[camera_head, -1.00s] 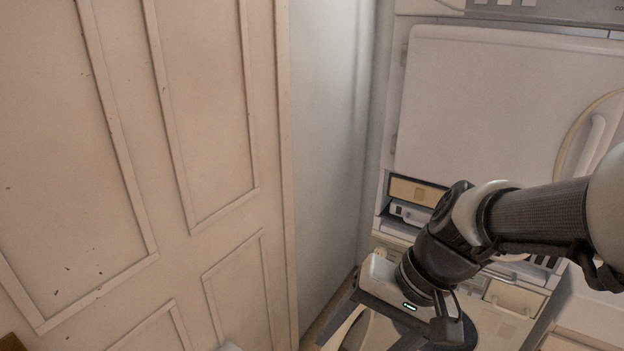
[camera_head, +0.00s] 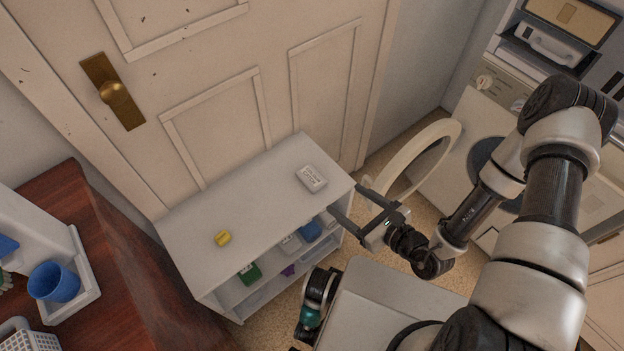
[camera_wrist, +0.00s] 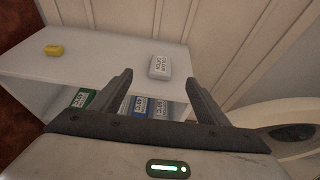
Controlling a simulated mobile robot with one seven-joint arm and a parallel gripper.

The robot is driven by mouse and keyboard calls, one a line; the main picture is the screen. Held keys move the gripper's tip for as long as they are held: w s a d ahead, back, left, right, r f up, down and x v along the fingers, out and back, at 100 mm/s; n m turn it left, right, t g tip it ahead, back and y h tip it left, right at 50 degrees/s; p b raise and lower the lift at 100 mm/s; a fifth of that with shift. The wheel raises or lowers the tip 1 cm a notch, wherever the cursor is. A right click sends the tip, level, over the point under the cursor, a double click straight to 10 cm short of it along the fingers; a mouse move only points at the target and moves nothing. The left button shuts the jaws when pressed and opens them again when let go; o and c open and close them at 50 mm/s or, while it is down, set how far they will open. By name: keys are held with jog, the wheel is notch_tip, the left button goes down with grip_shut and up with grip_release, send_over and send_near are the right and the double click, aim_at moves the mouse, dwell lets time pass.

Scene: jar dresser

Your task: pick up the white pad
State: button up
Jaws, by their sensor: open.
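The white pad (camera_head: 311,178) is a small white block with dark lettering on its top. It lies flat on the top of a white shelf unit (camera_head: 260,205), near the right end. In the wrist view the pad (camera_wrist: 159,67) shows beyond and between my fingertips. My gripper (camera_head: 358,205) is open and empty, beside the right front corner of the shelf unit. It also shows in the wrist view (camera_wrist: 160,80). The pad is apart from the fingers, with nothing covering it.
A yellow item (camera_head: 222,238) lies on the shelf top to the left. Coloured items, including a green one (camera_head: 250,272), sit on the shelves below. A washing machine with an open round door (camera_head: 407,160) stands at right. A wooden surface with a blue cup (camera_head: 53,281) is at left.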

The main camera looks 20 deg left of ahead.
jog(key=b, duration=0.2)
send_near(310, 175)
jog(key=shift+w+a+f, duration=0.1)
jog(key=shift+a+f, duration=0.15)
jog(key=shift+a, duration=0.25)
jog(key=shift+w+a+f, duration=0.1)
jog(key=shift+a+f, duration=0.15)
jog(key=shift+a, duration=0.3)
jog(key=shift+w+b+x, duration=0.25)
jog(key=shift+b+x, duration=0.25)
jog(key=shift+x, duration=2.55)
jog(key=shift+d+r, duration=0.15)
jog(key=shift+c, duration=0.2)
jog(key=c, duration=1.1)
